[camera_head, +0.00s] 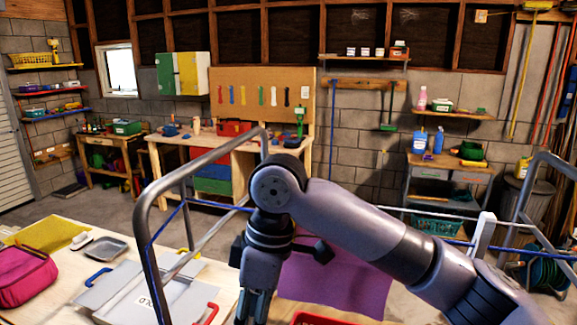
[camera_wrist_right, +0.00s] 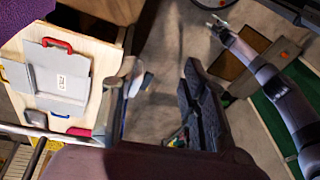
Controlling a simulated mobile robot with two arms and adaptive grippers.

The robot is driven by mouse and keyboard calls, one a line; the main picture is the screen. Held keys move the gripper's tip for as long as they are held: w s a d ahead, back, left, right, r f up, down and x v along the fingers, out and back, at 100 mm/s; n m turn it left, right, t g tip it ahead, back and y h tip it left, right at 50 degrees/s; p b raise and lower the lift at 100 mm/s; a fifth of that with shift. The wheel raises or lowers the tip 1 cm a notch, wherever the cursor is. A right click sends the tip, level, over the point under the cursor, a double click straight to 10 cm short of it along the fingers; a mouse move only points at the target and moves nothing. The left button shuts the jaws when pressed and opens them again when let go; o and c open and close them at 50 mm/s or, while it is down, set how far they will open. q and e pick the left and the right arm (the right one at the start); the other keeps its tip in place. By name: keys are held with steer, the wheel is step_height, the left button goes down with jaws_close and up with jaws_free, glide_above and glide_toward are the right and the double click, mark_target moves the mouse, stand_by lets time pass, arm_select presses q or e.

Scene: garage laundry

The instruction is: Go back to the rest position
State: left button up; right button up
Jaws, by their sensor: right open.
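My right arm reaches in from the right in the camera_head view and bends down, its gripper (camera_head: 253,305) low in the frame, cut by the bottom edge. In the right wrist view the two fingers of my right gripper (camera_wrist_right: 160,72) stand wide apart with bare floor between them, and nothing is held. No left arm shows in the camera_head view. In the right wrist view an arm comes in from the right edge, seemingly my left, with a small gripper (camera_wrist_right: 216,28) at its end; its jaws are too small to read.
A wooden table (camera_head: 30,302) at lower left bears a grey folding board (camera_head: 180,295), a grey tray (camera_head: 105,248) and a pink bag (camera_head: 24,274). A metal rack frame (camera_head: 145,225) stands close beside my right arm. A purple cloth (camera_head: 340,280) lies behind the right gripper.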

steer(key=s+d+f+m+t+y, duration=0.2)
steer(key=s+f+m, duration=0.15)
steer(key=f, duration=0.65)
steer(key=s+d+f+m+t+y, duration=0.1)
steer(key=s+f+m+y, duration=0.2)
steer(key=f, duration=0.7)
steer(key=s+d+f+m+t+h, duration=0.1)
steer(key=s+d+f+m+h, duration=0.4)
steer(key=d, duration=0.7)
steer(key=s+d+f+m+h, duration=0.2)
steer(key=s+d+f+m, duration=0.1)
steer(key=s+d+f, duration=0.65)
step_height(320, 180, down, 30)
steer(key=d+b, duration=0.2)
steer(key=b, duration=0.4)
steer(key=s+d+f+g+b, duration=0.2)
steer(key=s+f+b, duration=0.2)
steer(key=s+f, duration=1.2)
step_height(320, 180, down, 3)
steer(key=shift+s+d+r, duration=0.15)
steer(key=shift+d+r, duration=0.05)
